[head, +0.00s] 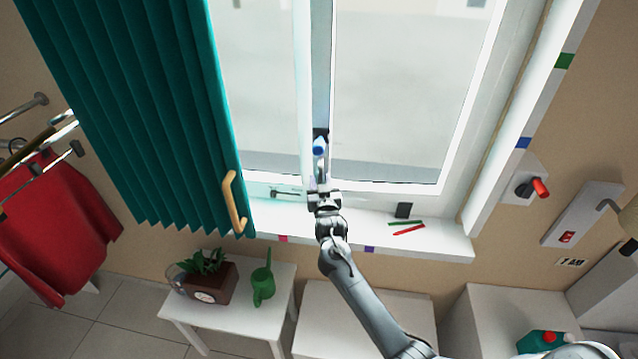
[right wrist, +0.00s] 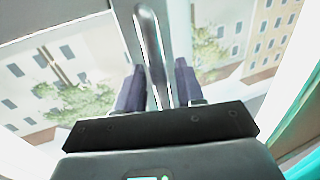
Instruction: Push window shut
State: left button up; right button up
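The white-framed window (head: 400,186) fills the top middle of the head view, with a glass pane on each side of an upright frame bar (head: 304,90). I cannot tell how far it stands open. Contact with the fingers cannot be told. My left gripper is out of view.
A green curtain (head: 150,110) with a wooden handle (head: 234,202) hangs at left. The sill (head: 440,243) holds red (head: 409,230) and green sticks and a small black block (head: 403,210). Below stands a white table (head: 225,312) with a planter (head: 208,282) and green watering can (head: 263,283).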

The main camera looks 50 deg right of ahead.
jog(key=shift+a, duration=0.1)
jog(key=v, duration=1)
jog(key=shift+s+a+b, duration=0.15)
jog(key=shift+s+b, duration=0.2)
jog(key=shift+b, duration=0.05)
